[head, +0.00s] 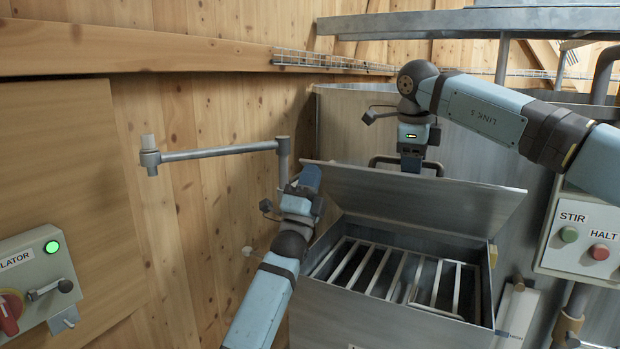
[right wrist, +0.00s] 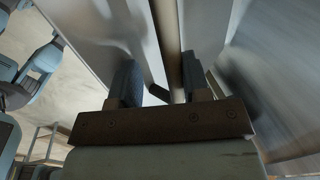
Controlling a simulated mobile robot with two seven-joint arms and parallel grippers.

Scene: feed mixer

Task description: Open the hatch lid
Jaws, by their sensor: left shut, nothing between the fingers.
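The grey metal hatch lid (head: 415,197) is raised and tilted back over the hatch box (head: 385,312), so the barred opening (head: 395,275) shows. A bar handle (head: 378,160) sticks up behind the lid's upper edge. My right gripper (head: 411,163) points down at the middle of that handle, its tips partly hidden behind the lid. In the right wrist view, its fingers (right wrist: 160,85) stand apart, with a small dark piece seen between them; I cannot tell whether they touch the handle. My left gripper (head: 308,180) is shut and empty at the lid's left edge; contact is unclear.
A grey pipe arm (head: 215,152) on the wooden wall stands just left of my left gripper. A STIR/HALT button panel (head: 585,240) is at the right. A switch box (head: 35,280) with a green light is at the lower left. Metal beams (head: 470,22) cross above.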

